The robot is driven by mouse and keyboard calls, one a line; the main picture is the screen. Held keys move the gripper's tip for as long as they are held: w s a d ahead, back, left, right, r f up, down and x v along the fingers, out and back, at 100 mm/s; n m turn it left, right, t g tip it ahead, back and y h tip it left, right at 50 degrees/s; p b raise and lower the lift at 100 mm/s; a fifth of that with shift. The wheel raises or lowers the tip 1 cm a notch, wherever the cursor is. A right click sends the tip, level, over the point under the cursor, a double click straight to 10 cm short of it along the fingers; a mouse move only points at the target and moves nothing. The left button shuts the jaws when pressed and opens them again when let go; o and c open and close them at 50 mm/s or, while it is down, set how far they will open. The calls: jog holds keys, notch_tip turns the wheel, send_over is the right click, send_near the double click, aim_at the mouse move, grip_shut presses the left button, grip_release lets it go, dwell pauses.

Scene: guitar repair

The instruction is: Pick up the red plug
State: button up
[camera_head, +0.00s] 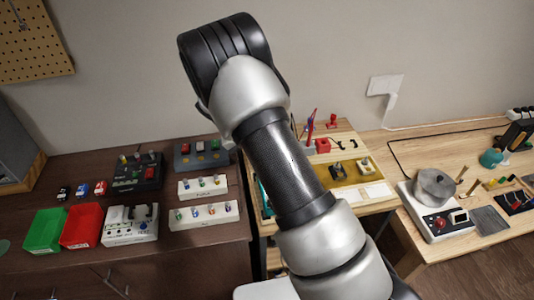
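A small red piece with a pale part (100,187) lies on the dark brown cabinet top at the left, at the right end of a short row with a blue piece (82,190) and a dark one (63,193). It looks like a plug, but it is too small to be sure. Another small red thing (333,121) stands at the back of the middle bench. My arm crosses the middle of the view, and my gripper does not show. My arm hides part of the middle bench.
A green bin (45,230) and a red bin (82,226) stand at the cabinet's front left. Beside them are a white device (130,225) and white racks (204,214). The right bench holds a grey pot (434,188) on a white unit. Little free room shows between things.

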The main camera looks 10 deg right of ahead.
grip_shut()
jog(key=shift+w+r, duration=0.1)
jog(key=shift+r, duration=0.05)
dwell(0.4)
